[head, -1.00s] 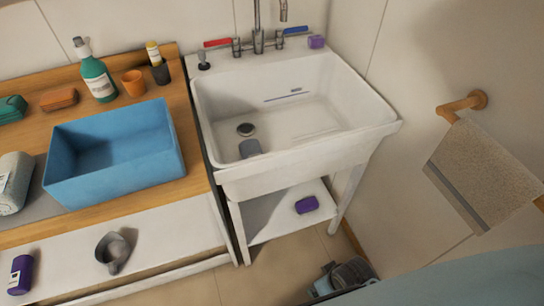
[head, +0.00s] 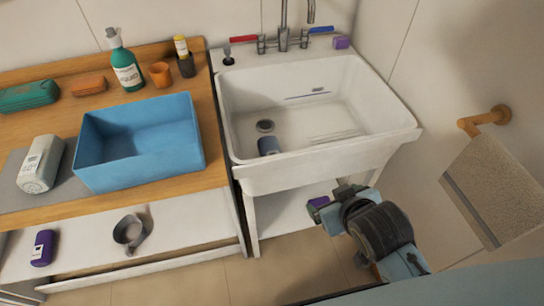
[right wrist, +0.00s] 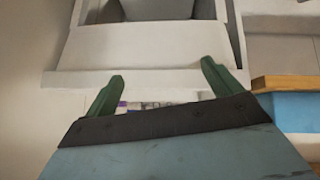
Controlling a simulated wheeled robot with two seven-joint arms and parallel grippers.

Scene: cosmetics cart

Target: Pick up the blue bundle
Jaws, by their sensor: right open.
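I cannot make out a thing that is clearly a blue bundle. My left gripper is out of view.
The white sink (head: 385,145) overhangs the low shelf (head: 275,213). A blue bin (head: 150,170) stands on the wooden counter to the left. A towel (head: 490,185) hangs from a wall bar at right. A purple bottle (head: 42,248) lies on the lower left shelf.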

